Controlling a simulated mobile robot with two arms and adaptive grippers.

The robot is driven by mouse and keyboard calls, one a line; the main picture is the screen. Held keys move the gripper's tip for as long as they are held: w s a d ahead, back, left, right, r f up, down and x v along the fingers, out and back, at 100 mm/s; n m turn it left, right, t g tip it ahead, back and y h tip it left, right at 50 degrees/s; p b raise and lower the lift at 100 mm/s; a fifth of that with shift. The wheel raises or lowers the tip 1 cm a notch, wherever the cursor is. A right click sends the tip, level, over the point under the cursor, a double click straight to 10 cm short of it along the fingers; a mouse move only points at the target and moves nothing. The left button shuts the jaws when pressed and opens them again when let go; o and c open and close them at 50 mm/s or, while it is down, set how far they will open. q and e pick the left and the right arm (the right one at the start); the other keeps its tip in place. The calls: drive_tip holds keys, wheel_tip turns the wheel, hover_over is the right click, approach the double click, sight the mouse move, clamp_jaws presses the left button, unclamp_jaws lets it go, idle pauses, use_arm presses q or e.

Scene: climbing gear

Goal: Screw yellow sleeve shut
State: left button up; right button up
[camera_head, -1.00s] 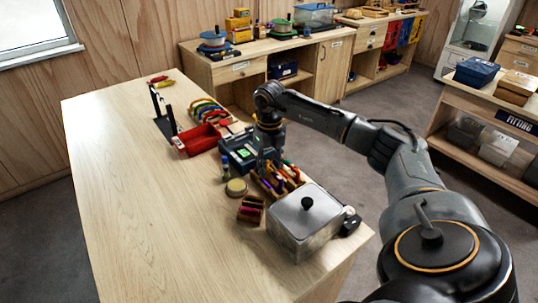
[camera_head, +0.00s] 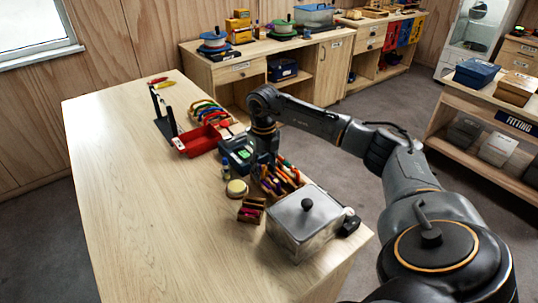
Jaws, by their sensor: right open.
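My right gripper (camera_head: 264,165) points down over the wooden rack (camera_head: 283,178) of colourful slim items, close to its left end. It is open, and its fingertips are small and dark against the rack. I cannot make out for sure which piece is the yellow sleeve. Yellow-orange bits show among the items in that rack, and several coloured curved pieces (camera_head: 208,111) stand in a row farther back. A red-and-yellow item (camera_head: 158,80) lies at the table's far end. My left gripper is not in view.
A lidded metal box (camera_head: 304,222) stands at the table's right edge. A small wooden holder (camera_head: 251,210), a round tan disc (camera_head: 237,188), a dark green device (camera_head: 237,153) and a red bin (camera_head: 201,140) stand nearby. The table's left side is clear.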

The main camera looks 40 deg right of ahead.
drive_tip(key=shift+a, duration=0.65)
drive_tip(key=shift+f, duration=0.15)
drive_tip(key=shift+f+b, duration=0.85)
drive_tip(key=shift+f, duration=0.45)
drive_tip(key=shift+d, duration=0.1)
drive_tip(key=shift+s+d, duration=0.15)
drive_tip(key=shift+d, duration=1.4)
drive_tip(key=shift+r, duration=0.15)
drive_tip(key=shift+r+p, duration=0.8)
drive_tip(key=shift+r, duration=0.55)
